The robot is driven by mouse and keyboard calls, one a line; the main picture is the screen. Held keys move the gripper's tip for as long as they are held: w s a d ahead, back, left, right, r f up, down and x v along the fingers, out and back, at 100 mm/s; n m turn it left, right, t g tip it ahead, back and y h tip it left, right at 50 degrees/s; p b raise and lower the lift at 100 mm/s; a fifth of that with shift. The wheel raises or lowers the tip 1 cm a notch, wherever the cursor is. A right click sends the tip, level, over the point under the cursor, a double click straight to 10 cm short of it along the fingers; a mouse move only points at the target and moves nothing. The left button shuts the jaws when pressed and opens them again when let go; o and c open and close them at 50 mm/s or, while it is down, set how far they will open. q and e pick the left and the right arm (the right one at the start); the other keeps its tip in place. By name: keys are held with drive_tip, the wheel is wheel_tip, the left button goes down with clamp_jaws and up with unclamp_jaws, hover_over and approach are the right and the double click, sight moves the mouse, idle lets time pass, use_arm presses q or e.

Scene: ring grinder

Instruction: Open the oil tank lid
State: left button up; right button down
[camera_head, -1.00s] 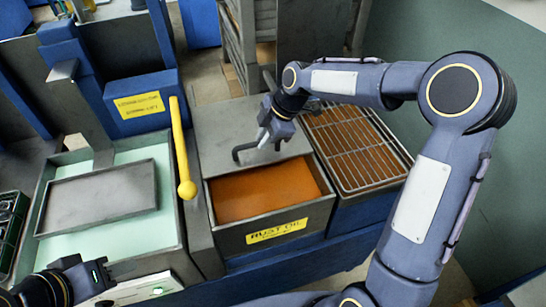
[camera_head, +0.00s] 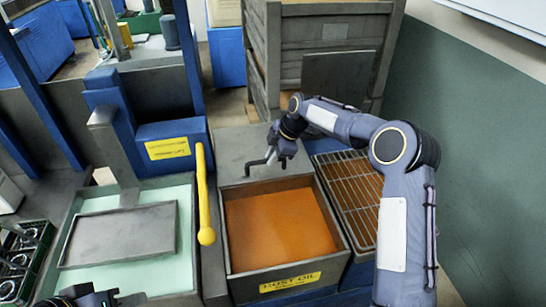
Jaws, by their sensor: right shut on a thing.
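The oil tank (camera_head: 236,262) holds orange-brown oil (camera_head: 280,228) and carries a yellow label on its front. Its grey lid (camera_head: 238,146) lies at the tank's back, leaving most of the oil uncovered. My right gripper (camera_head: 276,155) is shut on the lid's dark bent handle (camera_head: 256,163) above the lid's front part. The fingertips are small and partly hidden. My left gripper (camera_head: 90,300) shows only in part at the bottom left edge, away from the tank; its fingers are cut off.
A wire rack (camera_head: 352,190) over a brown tray lies right of the oil tank. A yellow lever (camera_head: 203,190) stands left of it. A pale green basin (camera_head: 187,235) with a grey plate (camera_head: 122,233) is further left. Wooden crates (camera_head: 330,50) stand behind.

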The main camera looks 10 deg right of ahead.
drive_tip(key=c, duration=1.4)
unclamp_jaws()
drive_tip(key=b+v, duration=0.1)
drive_tip(key=v, duration=0.7)
